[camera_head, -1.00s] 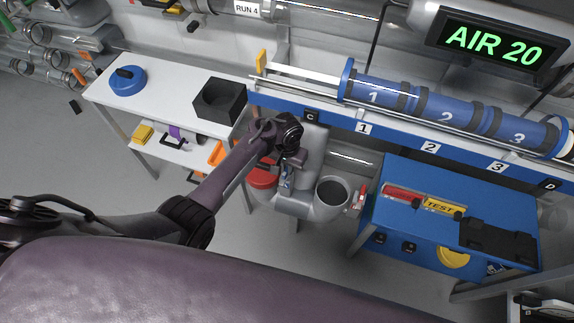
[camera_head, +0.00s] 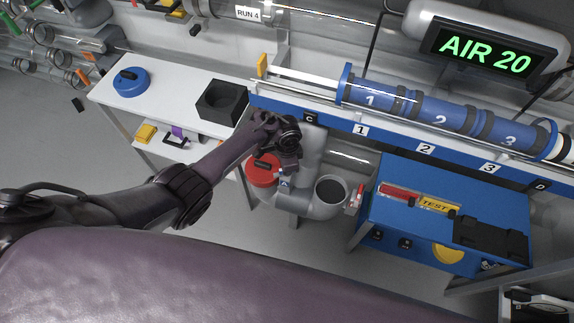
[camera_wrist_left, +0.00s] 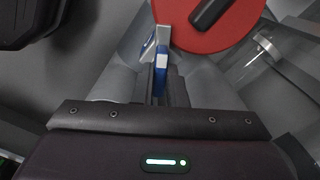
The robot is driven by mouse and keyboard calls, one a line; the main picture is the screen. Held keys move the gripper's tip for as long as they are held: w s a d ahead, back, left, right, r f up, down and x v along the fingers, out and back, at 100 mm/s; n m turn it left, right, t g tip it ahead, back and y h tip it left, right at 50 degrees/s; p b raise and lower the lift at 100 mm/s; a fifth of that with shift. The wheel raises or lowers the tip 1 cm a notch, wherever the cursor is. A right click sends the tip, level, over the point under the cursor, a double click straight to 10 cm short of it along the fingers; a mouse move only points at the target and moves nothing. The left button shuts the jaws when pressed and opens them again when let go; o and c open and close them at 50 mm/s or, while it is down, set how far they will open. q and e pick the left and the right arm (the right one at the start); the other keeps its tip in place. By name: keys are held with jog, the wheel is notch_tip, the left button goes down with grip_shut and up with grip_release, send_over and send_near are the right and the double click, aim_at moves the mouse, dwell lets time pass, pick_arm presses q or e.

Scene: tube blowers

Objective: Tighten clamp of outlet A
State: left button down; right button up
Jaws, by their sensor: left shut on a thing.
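My left gripper (camera_head: 286,172) is at the grey pipe fitting (camera_head: 297,200) below the blue bench, next to a red round cap (camera_head: 263,170). In the left wrist view the gripper's fingers (camera_wrist_left: 160,92) are shut on a small blue and silver lever-like piece (camera_wrist_left: 161,65), which I take to be the clamp handle. The red cap (camera_wrist_left: 212,24) with its black handle is just beyond it. The fingers hide the lower part of the clamp piece. My right gripper is not in view.
An open grey pipe mouth (camera_head: 331,191) is right of the gripper. A blue table (camera_head: 400,215) stands further right. A white table (camera_head: 165,92) with a blue cap (camera_head: 130,82) and a black box (camera_head: 222,100) stands left. The blue bench edge (camera_head: 330,124) is directly above.

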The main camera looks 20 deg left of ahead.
pick_arm(q)
jog(key=m, duration=0.3)
jog(key=shift+m+b, duration=0.35)
jog(key=shift+m, duration=1.25)
jog(key=c, duration=1.5)
grip_release()
jog(key=shift+o, duration=0.2)
notch_tip(320, 180, up, 8)
jog(key=p, duration=0.3)
jog(key=shift+f, duration=0.1)
